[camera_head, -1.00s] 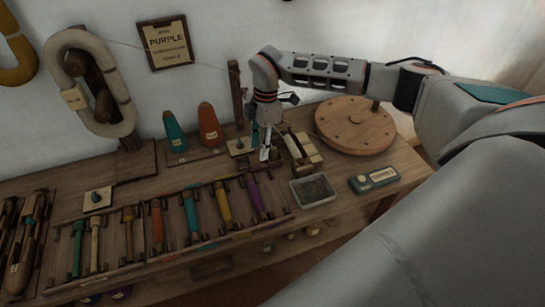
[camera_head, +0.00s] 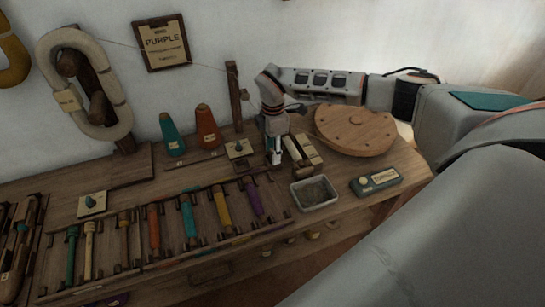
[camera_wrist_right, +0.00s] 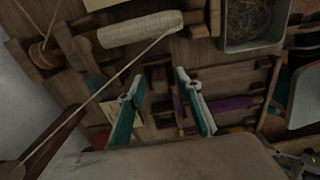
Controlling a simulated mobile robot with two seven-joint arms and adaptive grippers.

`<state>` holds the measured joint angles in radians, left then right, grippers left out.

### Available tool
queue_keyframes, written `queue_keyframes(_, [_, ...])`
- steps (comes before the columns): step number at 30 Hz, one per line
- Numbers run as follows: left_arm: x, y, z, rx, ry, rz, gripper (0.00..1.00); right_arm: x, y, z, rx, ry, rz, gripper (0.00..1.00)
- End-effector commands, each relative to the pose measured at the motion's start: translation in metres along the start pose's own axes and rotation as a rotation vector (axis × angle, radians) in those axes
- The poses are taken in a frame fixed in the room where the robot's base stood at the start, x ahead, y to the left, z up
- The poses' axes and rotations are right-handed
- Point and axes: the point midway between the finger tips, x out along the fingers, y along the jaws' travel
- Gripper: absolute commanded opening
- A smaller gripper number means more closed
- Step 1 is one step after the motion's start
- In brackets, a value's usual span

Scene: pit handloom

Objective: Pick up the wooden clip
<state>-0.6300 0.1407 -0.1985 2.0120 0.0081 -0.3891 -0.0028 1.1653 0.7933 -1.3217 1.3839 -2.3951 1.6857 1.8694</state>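My right gripper (camera_head: 276,158) points down just above the table, behind the bobbin rack and left of a pale spool block. In the right wrist view its two fingers (camera_wrist_right: 160,80) are apart, with nothing held between them. A small dark brown wooden piece (camera_wrist_right: 159,77) shows in the gap between the fingers, lower down at the table; it may be the wooden clip, but it is too dark to be sure. In the head view the gripper and its shadow make the clip hard to pick out. My left gripper is not in view.
The cream-wound spool (camera_wrist_right: 140,30) has a thread running from it. Also near are a metal tray (camera_head: 314,193), a round wooden disc (camera_head: 355,131), a labelled device (camera_head: 376,181), an orange cone (camera_head: 207,127) and a purple bobbin (camera_head: 253,197) in the rack.

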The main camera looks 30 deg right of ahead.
Motion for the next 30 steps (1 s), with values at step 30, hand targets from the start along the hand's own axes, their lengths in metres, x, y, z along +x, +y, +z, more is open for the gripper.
queue_keyframes(30, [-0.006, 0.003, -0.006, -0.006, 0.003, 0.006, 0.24, -0.038, 0.002, 0.0, 0.0, 0.002, 0.006, 0.03])
